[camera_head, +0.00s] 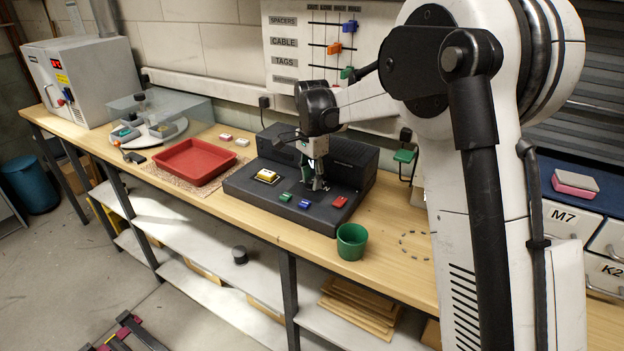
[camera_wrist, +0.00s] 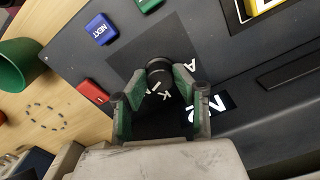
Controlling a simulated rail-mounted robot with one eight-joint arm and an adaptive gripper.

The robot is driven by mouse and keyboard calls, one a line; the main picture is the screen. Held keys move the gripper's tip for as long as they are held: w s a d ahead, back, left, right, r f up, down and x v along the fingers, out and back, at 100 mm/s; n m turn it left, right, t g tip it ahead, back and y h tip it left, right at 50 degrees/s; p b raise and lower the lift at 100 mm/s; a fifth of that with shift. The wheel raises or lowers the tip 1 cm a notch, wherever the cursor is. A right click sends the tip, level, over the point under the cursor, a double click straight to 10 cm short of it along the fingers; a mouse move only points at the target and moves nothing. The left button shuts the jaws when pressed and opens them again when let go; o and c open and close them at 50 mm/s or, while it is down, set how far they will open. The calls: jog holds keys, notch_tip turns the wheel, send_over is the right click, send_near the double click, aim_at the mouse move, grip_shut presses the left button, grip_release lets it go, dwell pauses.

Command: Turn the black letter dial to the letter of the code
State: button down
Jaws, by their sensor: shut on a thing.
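The black letter dial (camera_wrist: 159,72) stands up from the dark console (camera_head: 243,187). White letters, among them an A and a K, show around it in the wrist view. My gripper (camera_wrist: 158,92) is shut on the dial, with one green-lined finger on each side. In the head view my gripper (camera_head: 317,184) reaches down to the console and hides the dial. A black plate with white characters (camera_wrist: 212,106) lies right of the fingers and is partly covered. I cannot tell which letter the dial points to.
Green (camera_head: 286,197), blue (camera_head: 304,204) and red (camera_head: 340,201) buttons line the console's front, with a yellow one (camera_head: 267,175) to the left. A green cup (camera_head: 352,243) stands in front. A red tray (camera_head: 194,162) lies left. A sliding-marker board (camera_head: 325,50) hangs behind.

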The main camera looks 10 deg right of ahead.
aim_at(312, 180)
jog(key=c, duration=1.4)
grip_release()
jog(key=shift+r, duration=0.15)
notch_tip(312, 180, up, 12)
jog(key=shift+f, duration=0.1)
